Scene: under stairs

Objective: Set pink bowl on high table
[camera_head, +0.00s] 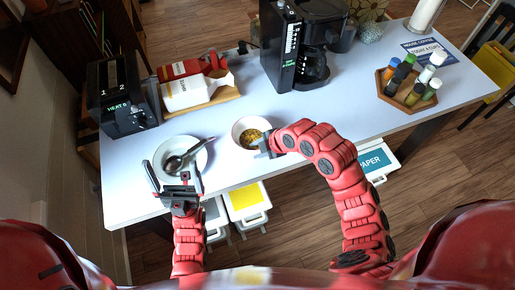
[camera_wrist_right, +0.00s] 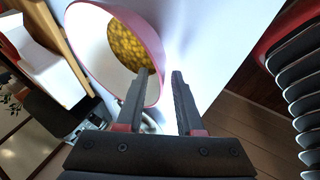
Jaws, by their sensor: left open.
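The pink bowl (camera_head: 241,127) stands on the white table (camera_head: 330,118), left of the middle, with yellow bits of food in it. In the right wrist view the pink bowl (camera_wrist_right: 85,42) shows its pink outside and pale inside. My right gripper (camera_head: 264,146) is at the bowl's near right side. In the wrist view my right gripper (camera_wrist_right: 161,73) has its fingers apart, one over the inside of the bowl and one outside, with the rim between them. My left gripper (camera_head: 173,176) is open and empty over the near edge of a white plate.
The white plate (camera_head: 160,152) holds a dark spoon or ladle (camera_head: 178,161). A toaster (camera_head: 120,95), a red and white box (camera_head: 190,85) on a wooden board and a black coffee maker (camera_head: 290,50) stand behind. A wooden tray (camera_head: 408,104) with several bottles is at right. Bins (camera_head: 247,202) stand below.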

